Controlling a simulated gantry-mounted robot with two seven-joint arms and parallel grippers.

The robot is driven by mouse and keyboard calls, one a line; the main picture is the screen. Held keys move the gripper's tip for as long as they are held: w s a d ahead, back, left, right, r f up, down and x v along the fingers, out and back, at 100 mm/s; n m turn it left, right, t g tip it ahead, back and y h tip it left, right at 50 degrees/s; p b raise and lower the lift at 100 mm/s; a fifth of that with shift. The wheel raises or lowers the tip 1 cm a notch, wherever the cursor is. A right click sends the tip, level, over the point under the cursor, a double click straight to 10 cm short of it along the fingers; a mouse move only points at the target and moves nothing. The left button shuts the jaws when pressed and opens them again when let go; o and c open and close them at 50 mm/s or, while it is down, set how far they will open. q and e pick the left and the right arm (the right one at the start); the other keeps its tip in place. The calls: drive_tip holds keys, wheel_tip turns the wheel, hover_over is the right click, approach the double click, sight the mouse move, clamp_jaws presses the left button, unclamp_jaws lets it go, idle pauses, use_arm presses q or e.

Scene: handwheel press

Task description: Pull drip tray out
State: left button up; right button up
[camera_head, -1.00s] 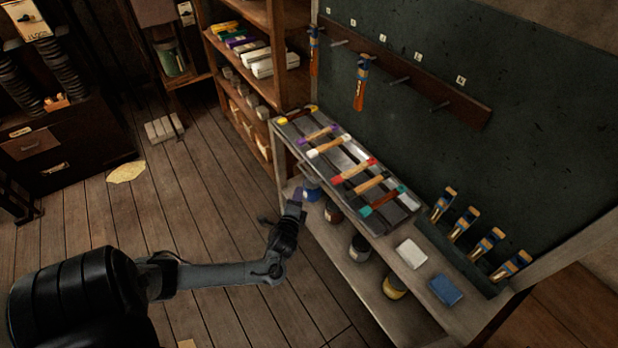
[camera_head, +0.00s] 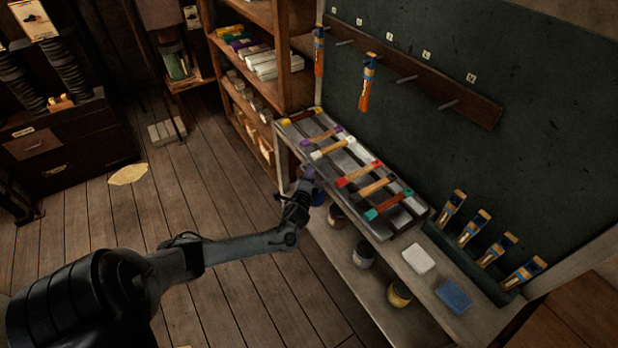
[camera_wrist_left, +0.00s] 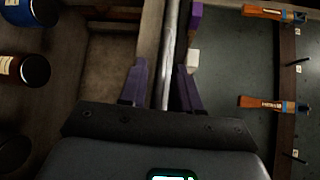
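A grey metal tray (camera_head: 385,229), which looks like the drip tray, lies on top of the bench. Several wooden-handled tools with coloured ends (camera_head: 357,174) lie across it. My left gripper (camera_head: 309,174) is at the bench's front left side, close to the tray's front edge. In the left wrist view, my left gripper (camera_wrist_left: 160,88) has its two purple fingers apart. A pale grey edge strip (camera_wrist_left: 169,50) runs between them; I cannot tell whether they touch it. My right gripper is not in view.
Jars (camera_head: 364,254) stand on the bench's lower shelf, and they also show at left in the left wrist view (camera_wrist_left: 33,71). A white block (camera_head: 418,258) and a blue block (camera_head: 454,296) lie to the right. Brushes (camera_head: 472,229) stand in a rack. The floor in front is clear.

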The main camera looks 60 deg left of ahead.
use_arm(q)
drive_tip(key=shift+w+a, duration=0.1)
drive_tip(key=shift+a, duration=0.05)
clamp_jaws()
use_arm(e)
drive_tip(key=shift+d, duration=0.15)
